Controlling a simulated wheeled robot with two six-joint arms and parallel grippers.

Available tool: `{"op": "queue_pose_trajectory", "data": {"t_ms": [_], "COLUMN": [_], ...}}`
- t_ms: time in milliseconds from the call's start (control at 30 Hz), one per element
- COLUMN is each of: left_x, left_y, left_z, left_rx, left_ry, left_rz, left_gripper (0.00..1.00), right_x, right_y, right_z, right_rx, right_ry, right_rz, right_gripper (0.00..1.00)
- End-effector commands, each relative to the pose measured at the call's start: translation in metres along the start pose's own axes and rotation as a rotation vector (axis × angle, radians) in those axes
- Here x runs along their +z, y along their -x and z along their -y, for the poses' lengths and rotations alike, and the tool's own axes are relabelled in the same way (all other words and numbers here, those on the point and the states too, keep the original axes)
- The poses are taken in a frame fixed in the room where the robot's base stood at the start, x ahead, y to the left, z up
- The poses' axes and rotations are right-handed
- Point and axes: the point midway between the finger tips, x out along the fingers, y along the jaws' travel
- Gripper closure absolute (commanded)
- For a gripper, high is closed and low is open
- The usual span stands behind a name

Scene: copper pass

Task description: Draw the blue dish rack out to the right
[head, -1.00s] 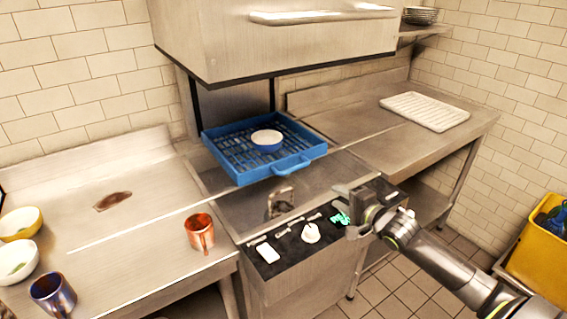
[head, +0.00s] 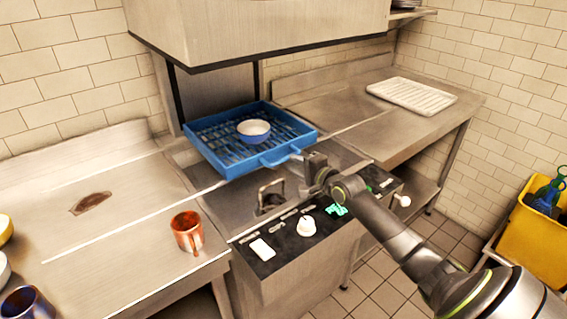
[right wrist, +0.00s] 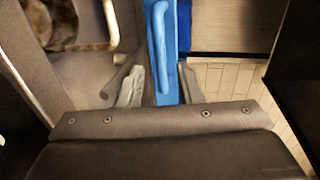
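The blue dish rack (head: 215,160) sits under the raised hood of the dishwasher, with a blue-and-white bowl (head: 254,131) in it. Its loop handle (head: 281,156) is on the front right side. My right gripper (head: 306,170) is at the right end of this handle. In the right wrist view, the open fingers (right wrist: 160,88) are spread on either side of the blue handle bar (right wrist: 158,40), with a gap visible at the left finger. Contact at the right finger is unclear. My left gripper is not in view.
The right counter (head: 345,125) is clear except for a white ribbed tray (head: 412,95). A metal bracket (head: 270,197) stands near my gripper, above the control panel (head: 275,245). A copper mug (head: 187,232) stands on the left counter. A yellow bin (head: 535,235) is at far right.

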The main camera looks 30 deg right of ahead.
Motion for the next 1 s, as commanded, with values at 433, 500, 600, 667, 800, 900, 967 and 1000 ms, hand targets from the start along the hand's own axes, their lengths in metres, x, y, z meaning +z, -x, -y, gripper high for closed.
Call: {"op": "queue_pose_trajectory", "data": {"t_ms": [433, 500, 600, 667, 800, 900, 967, 1000], "left_x": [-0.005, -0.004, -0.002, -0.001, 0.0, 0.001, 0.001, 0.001], "left_y": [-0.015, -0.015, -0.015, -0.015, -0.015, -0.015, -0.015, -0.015], "left_z": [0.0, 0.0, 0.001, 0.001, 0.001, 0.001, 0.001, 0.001], "left_rx": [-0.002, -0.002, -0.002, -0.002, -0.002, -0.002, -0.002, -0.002], "left_ry": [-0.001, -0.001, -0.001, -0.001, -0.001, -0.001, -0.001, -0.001], "left_rz": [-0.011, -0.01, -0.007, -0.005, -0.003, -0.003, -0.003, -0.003], "left_gripper": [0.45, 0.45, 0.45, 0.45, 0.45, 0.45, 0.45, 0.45], "right_x": [0.0, 0.0, 0.001, 0.001, 0.001, 0.001, 0.001, 0.001], "right_y": [-0.063, -0.067, -0.07, -0.07, -0.07, -0.07, -0.07, -0.07], "right_z": [-0.001, 0.0, 0.0, 0.0, 0.0, 0.0, 0.0, 0.0], "right_rx": [-0.001, 0.0, 0.0, -0.001, 0.0, 0.0, 0.0, 0.0], "right_ry": [0.0, -0.001, 0.0, 0.0, 0.001, 0.0, 0.0, 0.001], "right_rz": [0.0, 0.0, 0.001, 0.001, 0.001, 0.001, 0.001, 0.001], "right_gripper": [0.67, 0.67, 0.67, 0.67, 0.67, 0.71, 0.79, 0.84]}}
